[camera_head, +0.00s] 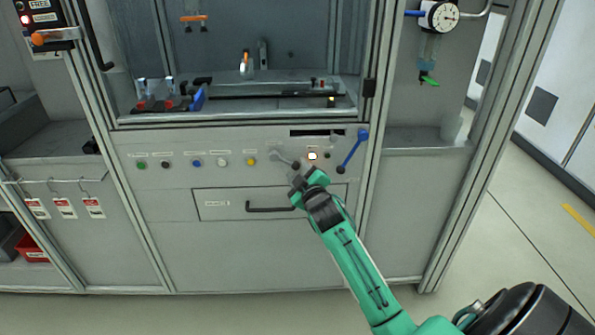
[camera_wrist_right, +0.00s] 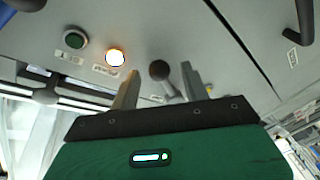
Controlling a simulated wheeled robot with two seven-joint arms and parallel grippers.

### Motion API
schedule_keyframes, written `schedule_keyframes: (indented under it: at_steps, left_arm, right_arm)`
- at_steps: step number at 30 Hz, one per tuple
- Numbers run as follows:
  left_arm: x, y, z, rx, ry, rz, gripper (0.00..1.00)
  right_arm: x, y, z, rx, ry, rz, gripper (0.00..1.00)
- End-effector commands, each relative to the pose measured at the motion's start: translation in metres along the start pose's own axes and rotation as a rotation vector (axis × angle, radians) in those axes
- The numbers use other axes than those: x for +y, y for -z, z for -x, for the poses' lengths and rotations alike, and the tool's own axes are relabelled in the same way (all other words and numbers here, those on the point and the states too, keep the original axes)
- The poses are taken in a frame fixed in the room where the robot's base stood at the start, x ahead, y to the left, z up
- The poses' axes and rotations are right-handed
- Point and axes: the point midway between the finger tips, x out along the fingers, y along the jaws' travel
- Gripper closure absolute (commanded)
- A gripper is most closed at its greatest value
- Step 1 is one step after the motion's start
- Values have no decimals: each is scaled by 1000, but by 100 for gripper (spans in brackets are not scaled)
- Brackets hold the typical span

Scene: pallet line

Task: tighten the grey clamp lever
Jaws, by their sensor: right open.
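The grey clamp lever (camera_head: 283,161) is on the front panel of the cabinet, between the yellow button and the lit button. In the right wrist view the lever's dark round knob (camera_wrist_right: 159,70) and grey arm show between my two fingers. My right gripper (camera_head: 297,174) is open, close to the panel just below and right of the lever. In the right wrist view its fingers (camera_wrist_right: 158,84) stand apart on either side of the lever, without visible contact. How deep the lever sits between them is hard to tell. My left gripper is not in view.
A lit button (camera_head: 312,156) and a blue lever (camera_head: 352,150) are right of the grey lever. Several coloured buttons, such as the yellow one (camera_head: 250,161), line the panel to its left. A drawer with a dark handle (camera_head: 270,208) lies below.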

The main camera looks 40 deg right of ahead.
Motion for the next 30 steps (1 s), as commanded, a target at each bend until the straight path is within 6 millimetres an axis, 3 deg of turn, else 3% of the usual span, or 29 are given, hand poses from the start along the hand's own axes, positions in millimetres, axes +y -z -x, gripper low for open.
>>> schedule_keyframes:
  at_steps: [6, 14, 21, 30]
  left_arm:
    - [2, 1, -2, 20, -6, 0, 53]
    - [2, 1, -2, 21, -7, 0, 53]
    - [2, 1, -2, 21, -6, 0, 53]
    - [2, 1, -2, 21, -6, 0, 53]
  right_arm:
    - [0, 0, -12, 0, 0, 1, 54]
    - [0, 0, -12, 0, 0, 1, 54]
    - [0, 0, -12, 0, 0, 1, 100]
    - [2, -4, -13, 3, -4, -14, 100]
